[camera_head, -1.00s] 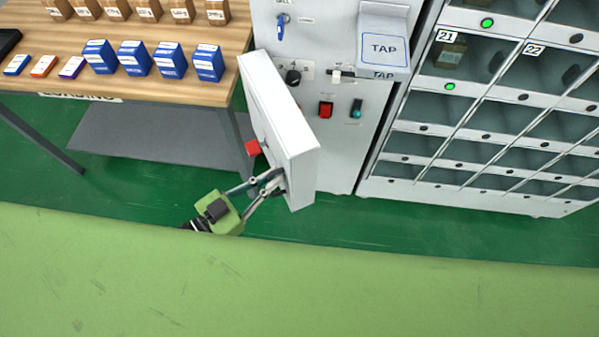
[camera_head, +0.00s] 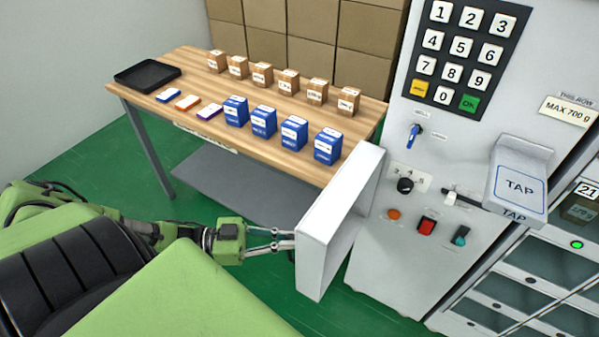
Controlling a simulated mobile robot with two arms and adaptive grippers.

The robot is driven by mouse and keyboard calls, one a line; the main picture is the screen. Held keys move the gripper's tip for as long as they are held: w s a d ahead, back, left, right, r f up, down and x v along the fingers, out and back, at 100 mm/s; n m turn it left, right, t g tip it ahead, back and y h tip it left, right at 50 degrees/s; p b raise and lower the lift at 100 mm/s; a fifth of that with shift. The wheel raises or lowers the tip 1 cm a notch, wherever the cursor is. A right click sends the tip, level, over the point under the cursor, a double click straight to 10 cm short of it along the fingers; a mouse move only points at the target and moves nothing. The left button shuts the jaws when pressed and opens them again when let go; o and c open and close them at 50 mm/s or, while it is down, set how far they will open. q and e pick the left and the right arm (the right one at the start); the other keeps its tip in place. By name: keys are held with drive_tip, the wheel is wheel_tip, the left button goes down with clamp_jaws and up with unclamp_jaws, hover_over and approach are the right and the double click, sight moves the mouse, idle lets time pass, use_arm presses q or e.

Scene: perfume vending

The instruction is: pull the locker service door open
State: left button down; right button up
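The white, box-like service door (camera_head: 343,205) stands swung out from the left edge of the white control cabinet (camera_head: 385,265). Its hollow inner side faces right, toward the panel. My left gripper (camera_head: 291,240) reaches in from the left, and its two thin fingers meet the door's outer side near its free edge. The fingertips are hidden at the door, so I cannot tell whether they are closed on a handle or only touching. My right gripper is not in view.
A wooden table (camera_head: 188,62) behind the door holds blue boxes (camera_head: 264,122), brown boxes (camera_head: 289,82) and a black tray (camera_head: 147,74). The panel carries a keypad (camera_head: 464,52), knobs and a red switch (camera_head: 427,226). Lockers (camera_head: 545,262) stand at the right. Green floor is open below.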

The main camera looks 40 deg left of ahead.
use_arm(q)
drive_tip(key=shift+a+f, duration=0.15)
drive_tip(key=shift+a, duration=0.05)
drive_tip(key=c, duration=2.5)
unclamp_jaws()
drive_tip(key=v, duration=1.2)
